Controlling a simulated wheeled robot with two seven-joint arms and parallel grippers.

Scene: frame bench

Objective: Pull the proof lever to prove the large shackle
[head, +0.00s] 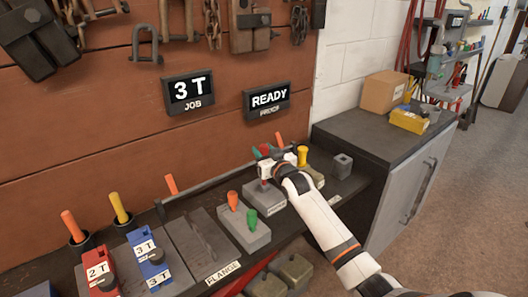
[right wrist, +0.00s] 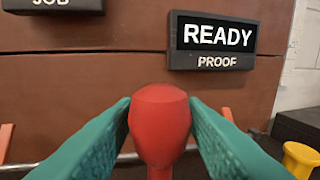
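The red knob (right wrist: 160,125) of a lever stands upright between the teal fingers of my right gripper (right wrist: 160,130) in the right wrist view. The fingers appear to touch it on both sides. In the head view my right gripper (head: 266,153) is at the back of the bench, below the sign reading READY, PROOF (head: 267,99); its hand partly hides the knob. That sign also shows in the right wrist view (right wrist: 214,42). I cannot make out which thing is the large shackle. My left gripper is not in view.
A sign reads 3 T, JOB (head: 189,92). A yellow knob (head: 302,155) stands just right of my gripper. Orange and green handles (head: 250,217) stand on a grey block in front. A red 2 T block (head: 101,277) and blue 3 T block (head: 150,258) are at left.

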